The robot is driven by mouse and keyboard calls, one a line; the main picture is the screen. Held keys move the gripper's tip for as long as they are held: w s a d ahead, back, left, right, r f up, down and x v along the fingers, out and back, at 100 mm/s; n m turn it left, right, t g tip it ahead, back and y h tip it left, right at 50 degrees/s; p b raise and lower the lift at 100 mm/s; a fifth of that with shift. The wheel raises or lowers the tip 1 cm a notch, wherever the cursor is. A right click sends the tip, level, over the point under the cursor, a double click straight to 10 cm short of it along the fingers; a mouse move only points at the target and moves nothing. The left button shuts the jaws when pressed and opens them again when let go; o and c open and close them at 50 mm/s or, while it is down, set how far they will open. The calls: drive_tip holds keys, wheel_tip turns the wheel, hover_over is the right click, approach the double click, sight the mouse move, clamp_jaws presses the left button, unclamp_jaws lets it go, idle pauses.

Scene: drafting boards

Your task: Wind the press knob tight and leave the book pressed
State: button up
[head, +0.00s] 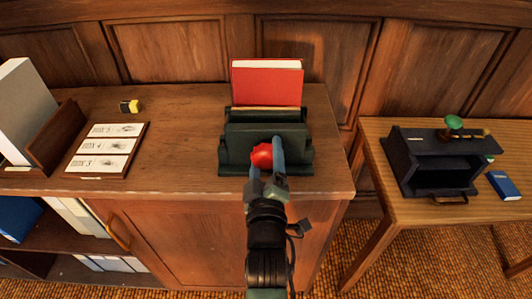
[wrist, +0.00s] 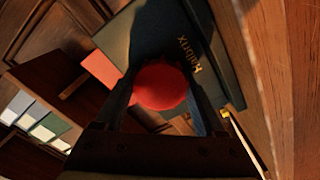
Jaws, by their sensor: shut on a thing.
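The dark green press (head: 235,143) stands on the wooden cabinet top. The red book (head: 266,82) stands upright in it, rising above its back, with pale page edges on top. The round red knob (head: 262,156) is on the front of the press. My gripper (head: 266,153) is shut on the knob, one finger on each side. In the wrist view the knob (wrist: 160,87) sits between the two dark fingers, in front of the press body (wrist: 190,40), which carries lettering. How tight the knob is cannot be told. The book's lower part is hidden by the press.
A card board (head: 100,176) and a small yellow-black item (head: 130,106) lie to the left, near a wooden holder (head: 53,140). A side table (head: 395,226) at right bears a dark box-like device (head: 402,175) and a blue book (head: 503,185). The cabinet top's right end is bare.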

drive_tip(key=m+p, duration=0.1)
drive_tip(key=m, duration=0.4)
drive_tip(key=shift+m, duration=0.3)
drive_tip(key=m, duration=0.3)
drive_tip(key=shift+m+p, duration=0.35)
drive_tip(key=shift+m, duration=0.05)
drive_tip(key=m+p, duration=0.1)
drive_tip(key=m, duration=0.3)
drive_tip(key=shift+r, duration=0.1)
drive_tip(key=m+p, duration=0.2)
drive_tip(key=m, duration=0.2)
drive_tip(key=shift+r, duration=0.1)
drive_tip(key=m+p, duration=0.2)
drive_tip(key=m, duration=0.1)
drive_tip(key=shift+f+m, duration=0.2)
drive_tip(key=shift+m, duration=0.7)
